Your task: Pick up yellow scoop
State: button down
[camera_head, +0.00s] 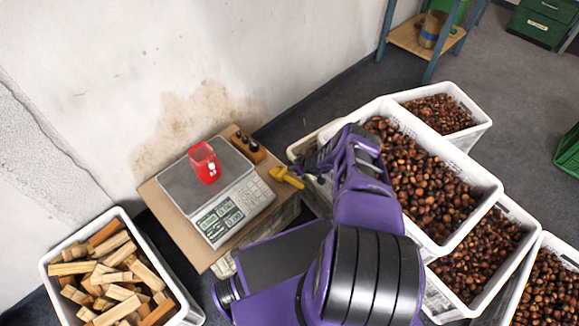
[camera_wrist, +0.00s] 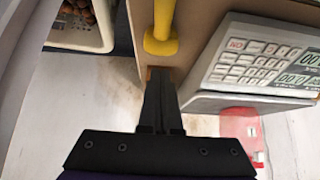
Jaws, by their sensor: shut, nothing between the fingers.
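The yellow scoop (camera_head: 287,178) shows in the head view at the right edge of the cardboard-coloured board (camera_head: 172,222), beside the scale. In the wrist view, a yellow shaft with a wider end (camera_wrist: 161,38) shows at the top middle, just beyond my fingertips. The rest of the scoop is out of that picture. My gripper (camera_wrist: 160,78) is shut and empty, its dark fingers together. A narrow gap seems to lie between the fingertips and the yellow end. In the head view my gripper (camera_head: 304,166) is beside the scoop, partly hidden by my arm.
A scale (camera_head: 228,207) with a red container (camera_head: 205,162) on it stands left of the scoop. A wooden block with dark knobs (camera_head: 247,146) is behind. White crates of chestnuts (camera_head: 489,194) fill the right. A crate of wood pieces (camera_head: 48,266) stands at lower left.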

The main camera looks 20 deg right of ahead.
aim_at(285, 173)
jog(key=shift+w+a+r+p, duration=0.15)
jog(key=shift+w+a+p, duration=0.4)
jog(key=shift+w, duration=0.1)
jog(key=shift+w+a, duration=0.1)
jog(key=shift+w, duration=0.1)
jog(key=b+x, duration=1)
jog(key=b, duration=0.1)
jog(key=shift+s+f, duration=0.1)
jog(key=shift+f, duration=0.15)
jog(key=shift+f+b, duration=0.1)
jog(key=shift+b, duration=0.35)
jog(key=shift+s+d+r+p, duration=0.25)
jog(key=shift+s+d+p, duration=0.05)
jog(key=shift+s+d, duration=0.4)
jog(key=shift+s, duration=0.4)
jog(key=shift+s+d, duration=0.15)
jog(key=shift+s, duration=0.45)
